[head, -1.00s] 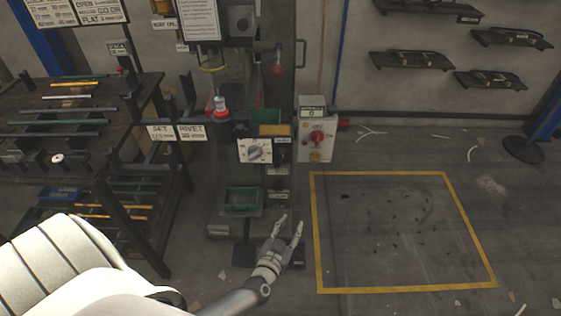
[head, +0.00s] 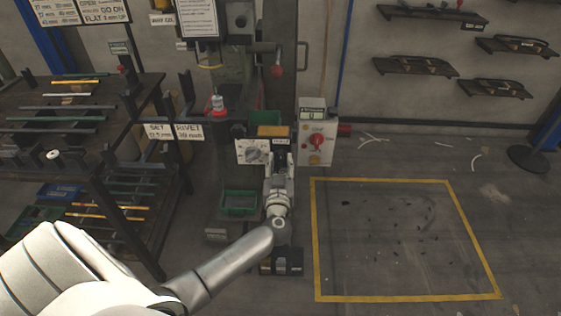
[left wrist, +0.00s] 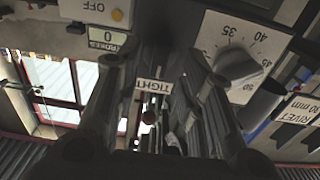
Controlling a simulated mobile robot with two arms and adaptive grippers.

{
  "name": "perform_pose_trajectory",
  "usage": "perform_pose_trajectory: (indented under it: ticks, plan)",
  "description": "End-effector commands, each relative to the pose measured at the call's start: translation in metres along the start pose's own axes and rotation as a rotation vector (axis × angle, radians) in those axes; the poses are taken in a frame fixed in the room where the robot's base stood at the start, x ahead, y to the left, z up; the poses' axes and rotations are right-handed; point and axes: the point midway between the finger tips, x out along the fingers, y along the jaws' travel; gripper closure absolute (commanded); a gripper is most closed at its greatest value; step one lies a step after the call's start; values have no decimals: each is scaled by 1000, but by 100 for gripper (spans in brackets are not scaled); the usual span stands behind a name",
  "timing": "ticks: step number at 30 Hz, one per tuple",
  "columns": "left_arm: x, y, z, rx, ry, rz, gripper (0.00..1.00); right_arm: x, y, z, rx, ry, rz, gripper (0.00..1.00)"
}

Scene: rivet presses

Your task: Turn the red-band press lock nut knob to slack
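The press (head: 238,75) stands at the middle back of the head view, with a red-banded cylinder (head: 218,104) on its left side. Its front carries a white dial panel (head: 241,155) with a grey knob, which shows large in the left wrist view (left wrist: 235,65). My left gripper (head: 281,152) is just right of this panel. In the left wrist view its fingers (left wrist: 157,65) are apart, with a "TIGHT" label (left wrist: 152,85) seen between them. The lock nut knob is not clear; my gripper and dark parts cover that spot. My right gripper is not in view.
A grey box with a red switch (head: 317,141) and a counter stands close right of my gripper. A rack of rods (head: 70,105) is at left, with "SET" and "RIVET" signs (head: 174,132). A green tray (head: 239,203) sits low.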

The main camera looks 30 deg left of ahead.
Motion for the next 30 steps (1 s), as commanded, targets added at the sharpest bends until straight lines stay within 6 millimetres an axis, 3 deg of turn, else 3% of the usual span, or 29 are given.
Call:
perform_pose_trajectory:
  ticks: [6, 15, 23, 30]
  plan:
    - [19, 0, 0, 1, 0, 0, 64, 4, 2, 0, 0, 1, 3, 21]
    - [21, 0, 0, 0, -1, 1, 64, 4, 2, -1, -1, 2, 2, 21]
    - [21, 0, 0, 0, -1, 1, 98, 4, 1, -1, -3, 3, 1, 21]
    - [21, 0, 0, -5, -1, 1, 100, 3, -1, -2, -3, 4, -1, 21]
